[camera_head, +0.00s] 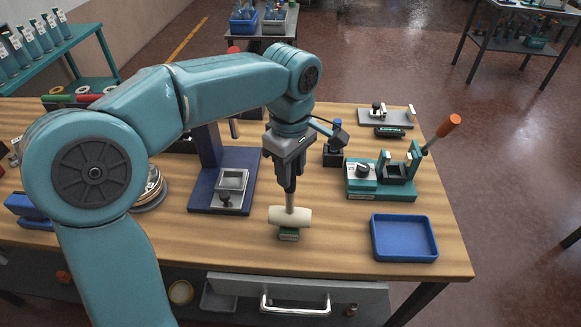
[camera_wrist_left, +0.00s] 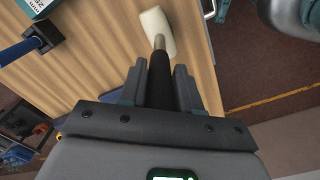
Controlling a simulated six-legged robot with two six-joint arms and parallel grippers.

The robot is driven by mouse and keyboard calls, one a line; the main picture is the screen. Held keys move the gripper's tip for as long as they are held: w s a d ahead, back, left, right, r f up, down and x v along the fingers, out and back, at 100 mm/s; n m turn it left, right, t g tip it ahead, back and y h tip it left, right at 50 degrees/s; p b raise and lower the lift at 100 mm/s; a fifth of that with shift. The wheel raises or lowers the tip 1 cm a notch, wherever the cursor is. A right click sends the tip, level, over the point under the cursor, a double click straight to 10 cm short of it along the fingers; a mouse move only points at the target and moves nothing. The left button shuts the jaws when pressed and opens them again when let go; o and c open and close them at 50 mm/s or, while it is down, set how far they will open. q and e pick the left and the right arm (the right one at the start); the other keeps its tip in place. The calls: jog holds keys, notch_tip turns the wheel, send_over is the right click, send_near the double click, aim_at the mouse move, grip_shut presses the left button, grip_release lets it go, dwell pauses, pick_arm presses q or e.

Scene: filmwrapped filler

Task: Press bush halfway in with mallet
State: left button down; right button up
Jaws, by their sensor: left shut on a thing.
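My left gripper (camera_head: 289,182) is shut on the dark handle of a mallet and points down over the front middle of the bench. The mallet (camera_head: 290,216) has a cream, barrel-shaped head, which lies sideways at the lower end of its handle. The head is directly above a small green block (camera_head: 289,236) and appears to touch or nearly touch it. I cannot make out the bush; the head may hide it. In the left wrist view the gripper (camera_wrist_left: 158,88) holds the handle between both fingers, with the mallet head (camera_wrist_left: 157,34) beyond. My right gripper is not in view.
A blue tray (camera_head: 404,259) lies at the right front of the wooden bench (camera_head: 340,258). A green fixture with an orange-handled lever (camera_head: 440,132) stands behind it. A dark blue press-like stand (camera_head: 207,170) is left of the mallet. Bare wood lies between mallet and tray.

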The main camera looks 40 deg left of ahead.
pick_arm(q)
jog(key=shift+r+p, duration=2.35)
jog(key=shift+r, duration=0.25)
jog(key=shift+f, duration=0.15)
